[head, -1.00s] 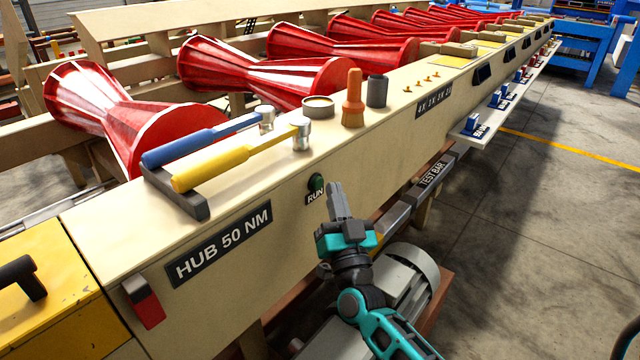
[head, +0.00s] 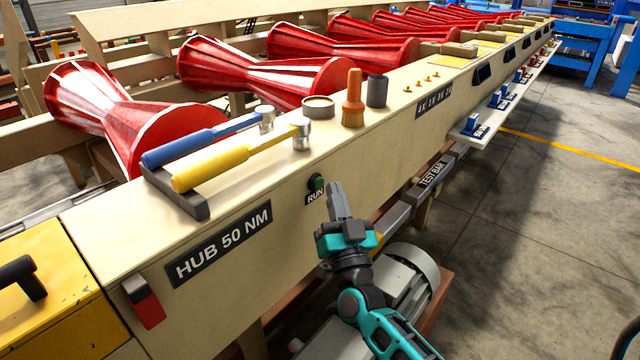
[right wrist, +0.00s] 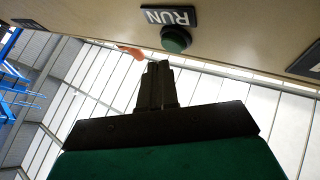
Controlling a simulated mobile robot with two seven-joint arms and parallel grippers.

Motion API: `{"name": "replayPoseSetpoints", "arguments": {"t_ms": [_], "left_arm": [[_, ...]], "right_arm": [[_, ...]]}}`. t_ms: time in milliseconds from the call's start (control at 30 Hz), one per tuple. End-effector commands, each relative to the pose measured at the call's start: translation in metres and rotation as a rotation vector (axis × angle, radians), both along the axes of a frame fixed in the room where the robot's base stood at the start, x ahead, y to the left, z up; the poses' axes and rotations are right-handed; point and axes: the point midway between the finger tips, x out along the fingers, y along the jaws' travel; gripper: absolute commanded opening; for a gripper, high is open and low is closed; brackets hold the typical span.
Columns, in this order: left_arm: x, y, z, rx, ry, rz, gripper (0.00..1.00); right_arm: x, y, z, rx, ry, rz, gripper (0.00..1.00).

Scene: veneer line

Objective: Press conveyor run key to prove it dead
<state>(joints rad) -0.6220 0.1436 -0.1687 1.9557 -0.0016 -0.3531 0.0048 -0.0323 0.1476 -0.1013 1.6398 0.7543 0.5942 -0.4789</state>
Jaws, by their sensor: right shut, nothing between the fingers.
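The green run key (head: 316,183) is a round button on the front face of the beige conveyor frame, above a dark RUN label (head: 315,197). In the right wrist view the green key (right wrist: 176,39) sits beside its RUN label (right wrist: 170,16), upside down in the picture. My right gripper (head: 337,187) is shut and empty, its fingers pointing up just right of the key in the head view. In the right wrist view the shut fingertips (right wrist: 157,66) are near the key, with a visible gap in the picture. My left gripper is not in view.
Blue (head: 186,146) and yellow (head: 212,168) torque wrenches lie on the frame's top, near an orange-brown bottle (head: 353,98) and dark cup (head: 377,91). Red rollers (head: 180,125) stand behind. A grey motor (head: 405,275) is below my right arm. Floor at right is open.

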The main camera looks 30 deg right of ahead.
Motion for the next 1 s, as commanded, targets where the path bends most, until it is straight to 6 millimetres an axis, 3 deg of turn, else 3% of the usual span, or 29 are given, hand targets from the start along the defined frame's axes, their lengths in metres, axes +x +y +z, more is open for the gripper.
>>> {"name": "replayPoseSetpoints", "arguments": {"t_ms": [1000], "left_arm": [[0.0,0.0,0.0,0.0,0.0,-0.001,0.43]], "right_arm": [[0.011,0.005,0.0,0.0,-0.001,0.0,0.0]]}}
